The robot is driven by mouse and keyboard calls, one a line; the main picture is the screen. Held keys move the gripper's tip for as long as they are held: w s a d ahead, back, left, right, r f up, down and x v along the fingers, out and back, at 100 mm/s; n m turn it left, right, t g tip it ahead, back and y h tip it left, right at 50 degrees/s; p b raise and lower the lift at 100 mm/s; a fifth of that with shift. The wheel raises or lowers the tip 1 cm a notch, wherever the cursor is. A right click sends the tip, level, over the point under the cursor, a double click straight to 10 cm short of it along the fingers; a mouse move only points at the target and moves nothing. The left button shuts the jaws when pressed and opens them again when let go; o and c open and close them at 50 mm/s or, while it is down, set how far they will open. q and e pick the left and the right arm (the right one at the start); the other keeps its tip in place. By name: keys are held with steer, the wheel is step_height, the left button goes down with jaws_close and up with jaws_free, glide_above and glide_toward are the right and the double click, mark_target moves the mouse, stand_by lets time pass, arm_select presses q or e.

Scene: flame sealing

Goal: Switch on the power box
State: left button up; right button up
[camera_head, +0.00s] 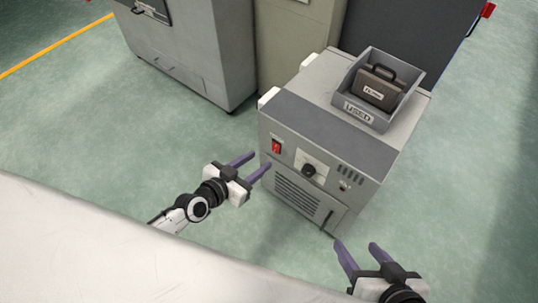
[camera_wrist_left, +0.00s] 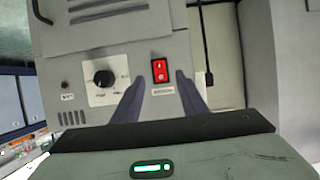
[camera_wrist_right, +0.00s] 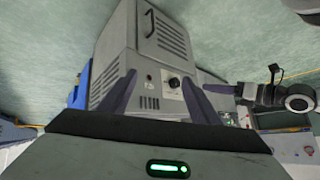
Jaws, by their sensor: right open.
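The power box (camera_head: 330,140) is a grey cabinet on the floor, with a red rocker switch (camera_head: 276,147) at the left of its front panel and a black dial (camera_head: 309,170) beside it. My left gripper (camera_head: 262,163) is open, its purple fingers pointing at the panel near the switch. In the left wrist view the red switch (camera_wrist_left: 159,71) shows between the two open fingers, nearer the right one, and I see no contact. My right gripper (camera_head: 359,250) is open and empty, in front of the box's lower right. The box also shows in the right wrist view (camera_wrist_right: 145,62).
A grey bin (camera_head: 398,112) labelled USED stands on the box and holds a dark case (camera_head: 374,88). Large grey cabinets (camera_head: 190,50) stand behind. A white surface (camera_head: 80,245) fills the lower left. Green floor is free left of the box.

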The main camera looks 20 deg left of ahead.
mark_target(275, 150)
arm_select(q)
steer(key=b+x, duration=0.2)
steer(key=x, duration=0.4)
steer(key=shift+f, duration=0.15)
steer(key=shift+w+d+f, duration=0.1)
steer(key=shift+w+d, duration=0.1)
steer(key=shift+w, duration=0.2)
arm_select(e)
steer(key=shift+w+a+f+n+g, duration=0.1)
steer(key=shift+a+f+n+g, duration=0.4)
steer(key=shift+a+f+g, duration=0.3)
